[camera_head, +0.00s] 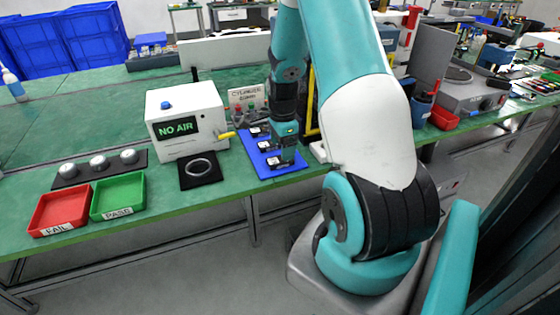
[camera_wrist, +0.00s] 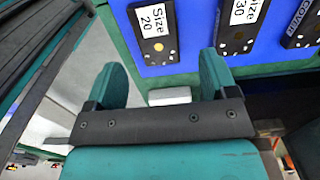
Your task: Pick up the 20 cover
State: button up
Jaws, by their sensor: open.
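The 20 cover is a dark plate with a white "Size 20" label (camera_wrist: 155,32) and a round brass-coloured spot, lying on a blue mat (camera_wrist: 190,62) at the top of the wrist view. My gripper (camera_wrist: 163,78) is open and empty, its two teal fingers apart. The cover lies ahead of the fingers, beyond their tips in the picture, and its upper end is cut off by the frame. In the head view my gripper (camera_head: 286,158) hangs over the front of the blue mat (camera_head: 262,168); which cover there is the 20 cannot be read.
A "Size 30" cover (camera_wrist: 240,25) and another cover (camera_wrist: 303,25) lie to the right. A white "NO AIR" box (camera_head: 186,120) stands left of the mat, with a black pad and ring (camera_head: 200,168) before it. Red (camera_head: 60,211) and green (camera_head: 118,196) trays are farther left.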

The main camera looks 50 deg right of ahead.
aim_at(280, 161)
notch_tip(280, 161, down, 4)
jog(key=shift+a+f, duration=0.1)
jog(key=c, duration=1)
